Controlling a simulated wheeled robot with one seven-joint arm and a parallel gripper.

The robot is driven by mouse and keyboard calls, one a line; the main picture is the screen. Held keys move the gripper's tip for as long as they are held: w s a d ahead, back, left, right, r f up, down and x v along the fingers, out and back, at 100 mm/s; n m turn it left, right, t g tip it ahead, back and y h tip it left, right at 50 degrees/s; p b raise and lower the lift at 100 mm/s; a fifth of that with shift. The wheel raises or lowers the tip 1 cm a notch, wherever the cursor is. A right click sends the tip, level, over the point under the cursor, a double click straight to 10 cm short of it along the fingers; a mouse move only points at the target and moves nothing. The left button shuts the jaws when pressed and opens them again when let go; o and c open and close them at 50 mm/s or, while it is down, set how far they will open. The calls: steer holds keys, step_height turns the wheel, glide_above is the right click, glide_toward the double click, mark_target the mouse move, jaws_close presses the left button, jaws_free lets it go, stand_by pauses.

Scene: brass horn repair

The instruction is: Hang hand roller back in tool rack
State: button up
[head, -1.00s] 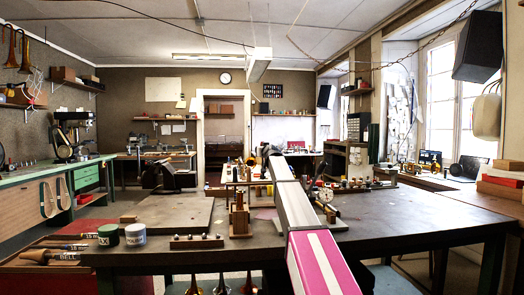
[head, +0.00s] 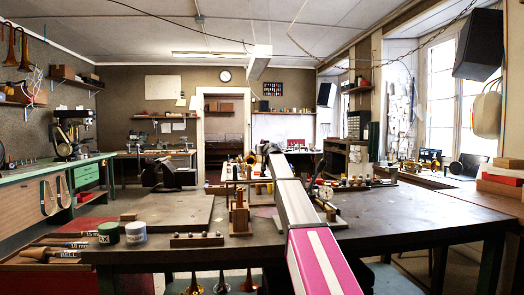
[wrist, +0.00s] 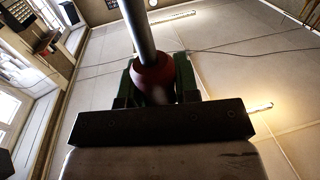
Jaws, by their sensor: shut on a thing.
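In the wrist view my gripper (wrist: 157,75) has its green fingers shut around a red, rounded handle. A straight grey metal rod runs up from this handle, and I take it to be the hand roller (wrist: 139,28). Its far end is cut off by the top of the picture. In the head view my arm reaches forward over the dark bench, and its far end hides the gripper and the held tool. I cannot pick out the tool rack for sure. A small wooden stand (head: 240,216) with upright parts is on the bench, left of my arm.
The dark bench (head: 420,212) is mostly clear on the right. A vise (head: 170,175) stands farther back, with small items along the bench's far edge.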

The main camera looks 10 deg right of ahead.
mark_target(263, 174)
steer(key=shift+f, duration=2)
stand_by(0.4)
steer(key=shift+f, duration=4.7)
steer(key=o, duration=1.1)
steer(key=shift+f, duration=0.1)
steer(key=s, duration=0.3)
steer(key=s+d, duration=0.1)
steer(key=s, duration=0.6)
steer(key=shift+s+d, duration=0.3)
steer(key=shift+d, duration=0.1)
